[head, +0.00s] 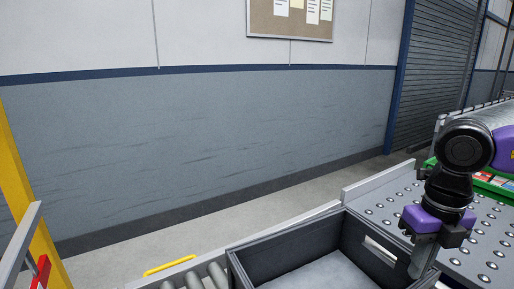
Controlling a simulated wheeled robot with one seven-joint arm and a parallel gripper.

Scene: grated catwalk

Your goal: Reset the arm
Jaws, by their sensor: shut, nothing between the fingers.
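My arm reaches in from the right edge of the head view, with black joints and purple parts. My gripper (424,262) points down at the lower right, over the right side of a dark grey crate (290,243). Its fingers are together and hold nothing. I cannot tell whether the fingertips touch the crate wall. The part of the crate's floor that shows is bare.
A ball-transfer table (381,206) lies right of the crate, with a green tray (490,184) of small items at its far side. Rollers (200,277) and a yellow bar (170,265) lie left of the crate. A yellow post (30,190) stands far left.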

